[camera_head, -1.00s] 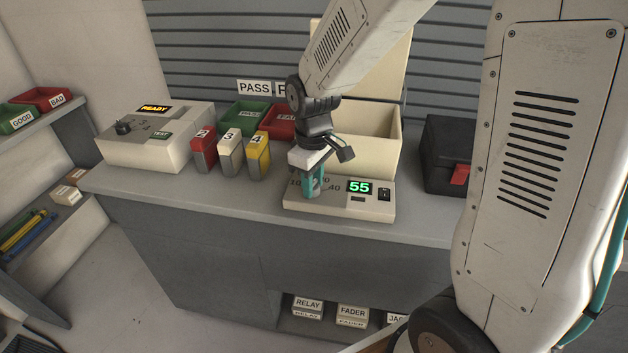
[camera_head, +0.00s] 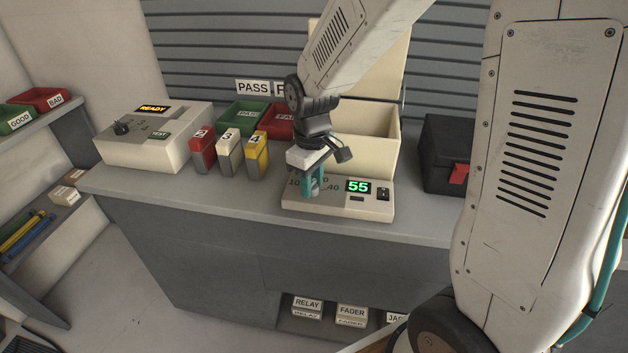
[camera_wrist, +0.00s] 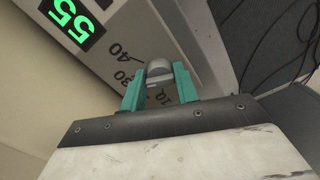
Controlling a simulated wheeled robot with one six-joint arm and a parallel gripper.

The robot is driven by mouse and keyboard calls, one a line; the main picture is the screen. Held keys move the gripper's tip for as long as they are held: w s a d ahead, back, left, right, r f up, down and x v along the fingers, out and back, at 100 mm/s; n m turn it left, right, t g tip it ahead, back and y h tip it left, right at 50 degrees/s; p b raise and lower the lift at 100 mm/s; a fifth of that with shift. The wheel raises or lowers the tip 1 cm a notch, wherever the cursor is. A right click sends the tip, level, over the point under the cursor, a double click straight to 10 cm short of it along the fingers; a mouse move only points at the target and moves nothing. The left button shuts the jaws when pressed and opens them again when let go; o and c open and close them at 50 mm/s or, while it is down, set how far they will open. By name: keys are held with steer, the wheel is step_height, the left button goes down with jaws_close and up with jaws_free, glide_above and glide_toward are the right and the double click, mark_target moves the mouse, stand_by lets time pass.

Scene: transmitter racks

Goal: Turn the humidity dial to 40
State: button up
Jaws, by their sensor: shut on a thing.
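The humidity unit (camera_head: 372,208) is a flat cream box on the bench, with a green display (camera_head: 358,186) reading 55. Its dial (camera_wrist: 159,72) is a grey rounded knob in the wrist view, with printed marks around it, 40 (camera_wrist: 118,51) and 30 among them. My gripper (camera_head: 313,193) points down over the dial, its teal fingers on either side. In the wrist view my gripper (camera_wrist: 159,76) is shut on the dial. The dial's pointer cannot be made out. In the head view my fingers mostly hide the dial.
Red, white and yellow modules (camera_head: 229,153) stand left of the unit, beside a READY tester (camera_head: 155,140). An open cream bin (camera_head: 365,140) stands behind the unit. A black case (camera_head: 447,155) is to the right.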

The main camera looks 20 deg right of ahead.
steer(key=m, duration=0.4)
steer(key=shift+a, duration=0.1)
steer(key=shift+r+m, duration=0.1)
steer(key=shift+m, duration=1.6)
steer(key=o, duration=0.9)
steer(key=shift+o, duration=0.2)
